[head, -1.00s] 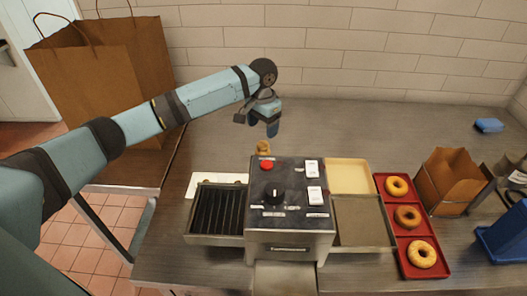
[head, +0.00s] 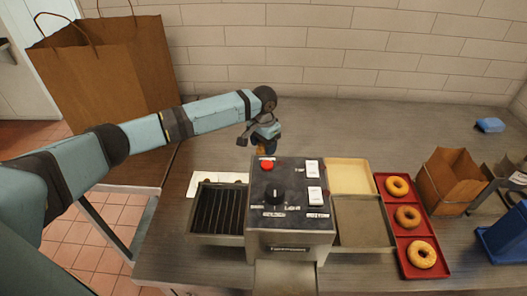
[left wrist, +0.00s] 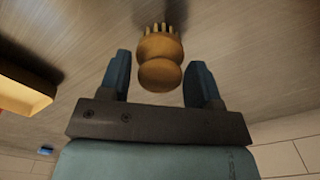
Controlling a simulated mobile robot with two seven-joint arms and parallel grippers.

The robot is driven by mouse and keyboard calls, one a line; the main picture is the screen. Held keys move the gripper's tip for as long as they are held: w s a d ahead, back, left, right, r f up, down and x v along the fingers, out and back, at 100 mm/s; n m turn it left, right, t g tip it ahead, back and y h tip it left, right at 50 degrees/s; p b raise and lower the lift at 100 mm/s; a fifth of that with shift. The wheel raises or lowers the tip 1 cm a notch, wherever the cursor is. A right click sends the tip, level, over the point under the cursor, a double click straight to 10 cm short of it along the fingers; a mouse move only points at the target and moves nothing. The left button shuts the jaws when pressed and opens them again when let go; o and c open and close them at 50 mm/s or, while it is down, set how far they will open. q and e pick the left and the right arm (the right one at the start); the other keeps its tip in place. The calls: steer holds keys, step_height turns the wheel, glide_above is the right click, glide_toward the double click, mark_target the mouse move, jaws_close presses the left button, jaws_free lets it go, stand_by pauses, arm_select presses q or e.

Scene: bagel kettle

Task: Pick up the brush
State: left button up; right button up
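The brush (left wrist: 160,74) has a rounded golden-brown wooden handle and short pale bristles. It lies between the two blue fingers of my left gripper (left wrist: 160,66) in the left wrist view, with a gap visible on each side. My left gripper is open. In the head view the left gripper (head: 266,139) is low behind the toaster machine, and the brush (head: 262,150) is mostly hidden by it. My right gripper is not in view.
The toaster machine (head: 290,205) stands just in front of the left gripper. A red tray (head: 401,244) with several bagels, a small paper bag (head: 450,180) and a blue sponge (head: 489,125) lie to the right. A large paper bag (head: 100,85) is at left. The back counter is clear.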

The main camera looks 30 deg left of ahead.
arm_select(q)
steer(key=c, duration=0.7)
steer(key=shift+o, duration=0.2)
steer(key=shift+r, duration=0.15)
step_height(320, 180, up, 20)
